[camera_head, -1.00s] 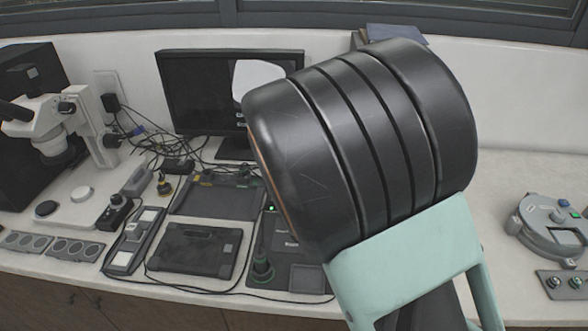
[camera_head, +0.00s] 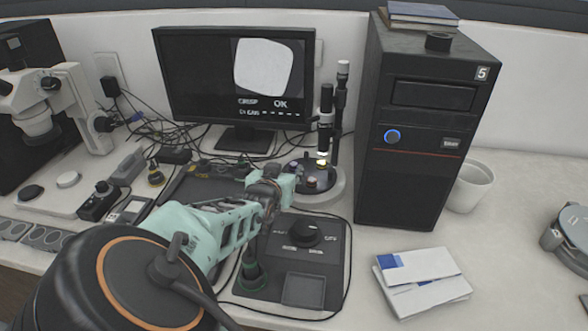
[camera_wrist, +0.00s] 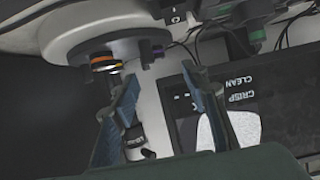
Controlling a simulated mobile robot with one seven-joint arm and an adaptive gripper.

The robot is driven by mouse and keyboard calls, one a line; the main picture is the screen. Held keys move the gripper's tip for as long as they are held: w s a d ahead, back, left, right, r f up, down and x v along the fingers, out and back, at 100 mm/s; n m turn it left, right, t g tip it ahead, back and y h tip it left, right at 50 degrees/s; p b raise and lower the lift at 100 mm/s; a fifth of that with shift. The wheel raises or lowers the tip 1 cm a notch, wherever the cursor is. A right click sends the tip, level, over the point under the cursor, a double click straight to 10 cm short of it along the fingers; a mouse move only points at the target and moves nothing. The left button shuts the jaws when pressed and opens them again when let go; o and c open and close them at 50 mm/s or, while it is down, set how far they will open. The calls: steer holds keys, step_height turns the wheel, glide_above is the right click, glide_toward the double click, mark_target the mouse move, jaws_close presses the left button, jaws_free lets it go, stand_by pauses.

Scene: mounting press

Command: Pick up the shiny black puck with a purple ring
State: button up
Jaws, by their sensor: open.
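My gripper (camera_head: 277,184) is beside the round stand under the camera tube, in front of the monitor. In the wrist view its two fingers (camera_wrist: 158,80) are apart with nothing held between them. A small dark piece with a purple tint (camera_wrist: 158,51) stands on the stand's round base, beyond the gap between the fingertips. An orange-ringed dark piece (camera_wrist: 105,64) is on the base near the left finger.
The camera tube (camera_head: 325,135) rises over the stand's pale base (camera_head: 333,190). A black computer tower (camera_head: 415,140) stands to the right. The monitor (camera_head: 195,90) is behind. A dark control box (camera_head: 330,262) lies in front, with papers (camera_head: 425,280) to its right.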

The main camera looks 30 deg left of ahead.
mark_target(293, 165)
steer(key=shift+x, duration=1.15)
steer(key=x, duration=0.2)
steer(key=b+x, duration=0.1)
steer(key=x, duration=0.1)
steer(key=shift+d+f, duration=0.25)
steer(key=shift+f, duration=0.15)
steer(key=shift+w+a+f, duration=0.15)
steer(key=shift+w, duration=0.25)
steer(key=c, duration=1)
